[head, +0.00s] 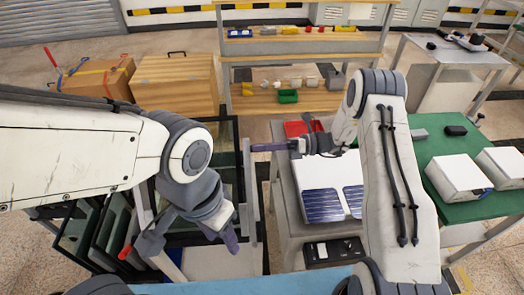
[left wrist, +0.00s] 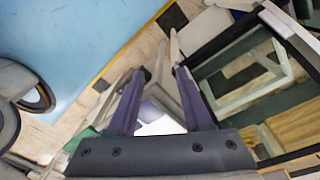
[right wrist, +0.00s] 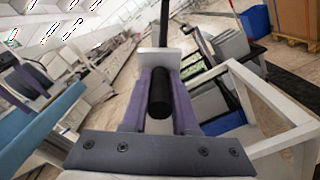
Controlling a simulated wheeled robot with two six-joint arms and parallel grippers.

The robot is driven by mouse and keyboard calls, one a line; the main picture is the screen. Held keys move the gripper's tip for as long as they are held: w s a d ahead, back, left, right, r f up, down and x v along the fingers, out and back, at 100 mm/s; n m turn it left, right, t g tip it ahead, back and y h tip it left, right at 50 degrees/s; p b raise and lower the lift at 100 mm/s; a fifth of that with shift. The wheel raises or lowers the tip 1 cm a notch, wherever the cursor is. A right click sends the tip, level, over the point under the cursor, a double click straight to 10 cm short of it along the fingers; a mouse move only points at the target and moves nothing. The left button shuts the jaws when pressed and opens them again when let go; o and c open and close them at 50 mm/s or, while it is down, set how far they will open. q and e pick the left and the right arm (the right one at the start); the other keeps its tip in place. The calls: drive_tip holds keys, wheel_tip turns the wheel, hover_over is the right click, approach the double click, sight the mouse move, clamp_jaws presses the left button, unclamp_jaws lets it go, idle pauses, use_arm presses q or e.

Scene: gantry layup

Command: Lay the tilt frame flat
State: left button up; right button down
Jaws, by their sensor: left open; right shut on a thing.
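The tilt frame (head: 249,200) is a pale frame of bars left of the grey bench; it stands raised, and my left arm hides part of it. Its pale bars also show in the right wrist view (right wrist: 270,105). My right gripper (head: 256,147) reaches it from the right. In the right wrist view its purple fingers are shut on a black round handle (right wrist: 160,95) in front of a pale plate. My left gripper (head: 229,236) points down, low beside the frame. In the left wrist view (left wrist: 158,76) its fingers are apart, with pale bars beyond; nothing is clearly held.
The grey bench (head: 284,190) carries a white box with blue panels (head: 322,205) and a red bin (head: 297,128). Dark-edged panels (head: 90,235) stand at lower left.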

use_arm(q)
drive_tip(key=shift+f, duration=0.1)
idle(0.4)
drive_tip(key=c, duration=0.5)
drive_tip(key=shift+w+d, duration=0.1)
drive_tip(key=shift+w, duration=0.2)
clamp_jaws()
drive_tip(key=w+r+m+t+h, duration=0.15)
drive_tip(key=w+r+m, duration=0.3)
drive_tip(key=w, duration=0.55)
drive_tip(key=w+r+m+t+h, duration=0.1)
drive_tip(key=w+r+m+t, duration=0.15)
drive_tip(key=w+m, duration=0.6)
drive_tip(key=n, duration=0.3)
approach(244, 144)
wheel_tip(244, 144, down, 4)
drive_tip(key=s+d, duration=0.1)
drive_tip(key=d, duration=0.1)
drive_tip(key=shift+w+a+f, duration=0.1)
drive_tip(key=shift+w+f, duration=0.2)
drive_tip(key=shift+w, duration=0.25)
drive_tip(key=shift+w+a+f, duration=0.1)
drive_tip(key=shift+w+f, duration=0.15)
drive_tip(key=shift+w, duration=0.35)
drive_tip(key=shift+w+f, duration=0.35)
drive_tip(key=shift+w, duration=0.15)
